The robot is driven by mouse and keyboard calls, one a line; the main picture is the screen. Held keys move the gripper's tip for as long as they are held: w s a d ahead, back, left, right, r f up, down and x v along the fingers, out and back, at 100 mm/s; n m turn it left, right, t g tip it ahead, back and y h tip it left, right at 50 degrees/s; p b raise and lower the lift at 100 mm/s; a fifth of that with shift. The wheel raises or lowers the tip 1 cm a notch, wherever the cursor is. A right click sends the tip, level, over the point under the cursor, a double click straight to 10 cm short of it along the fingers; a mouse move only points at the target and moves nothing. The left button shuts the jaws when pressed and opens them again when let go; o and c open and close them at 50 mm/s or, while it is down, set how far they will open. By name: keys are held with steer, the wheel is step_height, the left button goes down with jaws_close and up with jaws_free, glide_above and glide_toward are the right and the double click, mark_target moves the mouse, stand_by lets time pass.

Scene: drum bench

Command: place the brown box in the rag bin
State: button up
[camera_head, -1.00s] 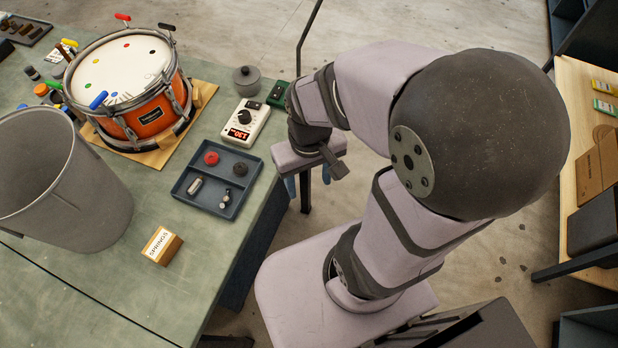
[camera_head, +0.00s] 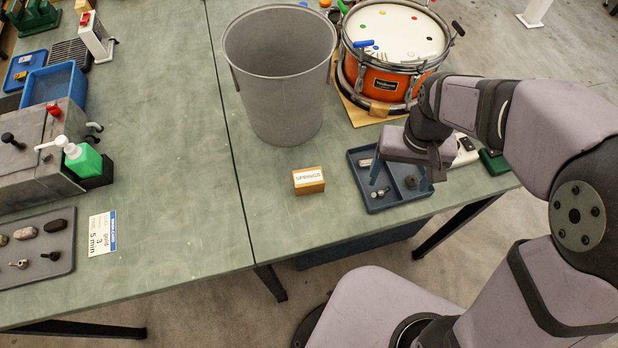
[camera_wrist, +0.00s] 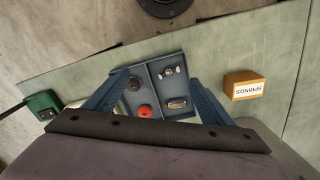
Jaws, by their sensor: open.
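The brown box (camera_head: 308,181), with a white label reading SPRINGS, sits on the green bench just left of the compartment tray. It also shows in the wrist view (camera_wrist: 244,86), right of my fingers. The rag bin, a tall grey open bin (camera_head: 280,85), stands behind the box, and the part of its inside that shows looks empty. My gripper (camera_head: 376,172) is above the compartment tray, right of the box and apart from it. In the wrist view its two blue fingers (camera_wrist: 160,95) are spread wide over the tray, with nothing held.
The blue-grey compartment tray (camera_head: 389,206) holds small parts and a red knob (camera_wrist: 144,111). An orange drum (camera_head: 385,84) stands right of the bin. Bench left of the box is clear.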

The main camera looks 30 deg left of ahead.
steer(key=s+a+n, duration=0.1)
steer(key=a+n, duration=0.1)
steer(key=a, duration=0.8)
steer(key=n, duration=0.2)
glide_above(308, 175)
steer(key=shift+w+d+f, duration=0.1)
steer(key=shift+w+f, duration=0.1)
steer(key=shift+w, duration=0.15)
steer(key=shift+f+p, duration=0.55)
steer(key=shift+f, duration=0.5)
steer(key=shift+s+f+p, duration=0.2)
steer(key=shift+f+p, duration=0.15)
steer(key=shift+f, duration=0.15)
steer(key=shift+s+f+p, duration=0.15)
steer(key=shift+f+p, duration=0.45)
steer(key=shift+f, duration=1.5)
steer(key=shift+c, duration=0.7)
steer(key=c, duration=1.2)
